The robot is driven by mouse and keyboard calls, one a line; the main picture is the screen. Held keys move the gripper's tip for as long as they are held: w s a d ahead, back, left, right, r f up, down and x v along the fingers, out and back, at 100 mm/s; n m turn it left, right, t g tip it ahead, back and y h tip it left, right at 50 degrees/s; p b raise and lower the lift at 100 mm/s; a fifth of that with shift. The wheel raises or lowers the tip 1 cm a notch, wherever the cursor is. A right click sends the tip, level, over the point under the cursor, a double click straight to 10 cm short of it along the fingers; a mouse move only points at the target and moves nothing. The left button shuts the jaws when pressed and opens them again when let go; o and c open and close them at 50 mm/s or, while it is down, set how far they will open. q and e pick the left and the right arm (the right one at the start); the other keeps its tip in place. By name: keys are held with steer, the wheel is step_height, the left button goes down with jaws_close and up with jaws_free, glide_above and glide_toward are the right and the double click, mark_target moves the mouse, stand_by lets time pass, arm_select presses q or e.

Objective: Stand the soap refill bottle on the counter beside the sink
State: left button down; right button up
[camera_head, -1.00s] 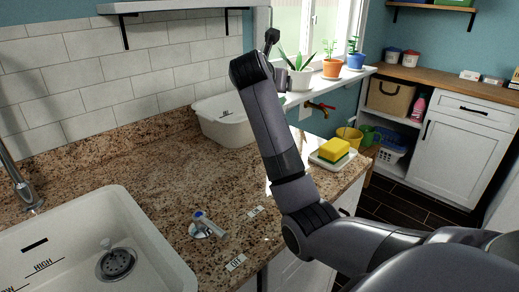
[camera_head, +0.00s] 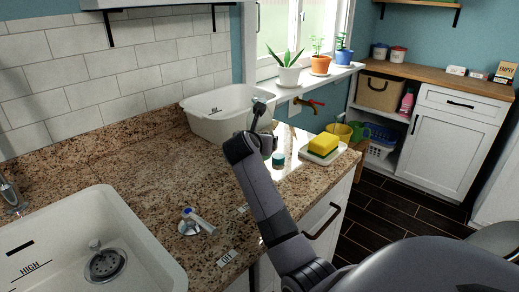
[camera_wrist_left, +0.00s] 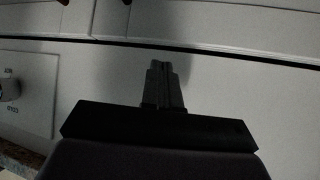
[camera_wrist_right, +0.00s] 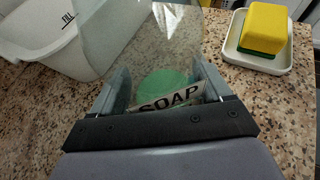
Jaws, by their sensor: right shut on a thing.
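The soap refill bottle (camera_wrist_right: 135,38) is clear, with a green part and a "SOAP" label (camera_wrist_right: 172,100), between the fingers of my right gripper (camera_wrist_right: 165,92) in the right wrist view. That gripper is shut on it. In the head view a small green part of the bottle (camera_head: 278,160) shows beside my right arm, over the counter (camera_head: 150,180); my arm hides much of the rest. I cannot tell if its base touches the counter. The white sink (camera_head: 150,262) is at the lower left. My left gripper (camera_wrist_left: 166,85) shows in the left wrist view with its fingers together, empty.
A white tub (camera_head: 212,128) stands at the counter's back. A yellow sponge (camera_head: 323,144) sits on a white dish (camera_head: 322,158) at the right end. A blue-and-white tap knob (camera_head: 195,222) is by the sink. The counter between sink and tub is clear.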

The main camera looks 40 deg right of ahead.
steer(key=shift+f, duration=1.3)
steer(key=shift+f, duration=0.1)
steer(key=o, duration=1.3)
steer(key=v, duration=1.2)
steer(key=shift+p, duration=0.3)
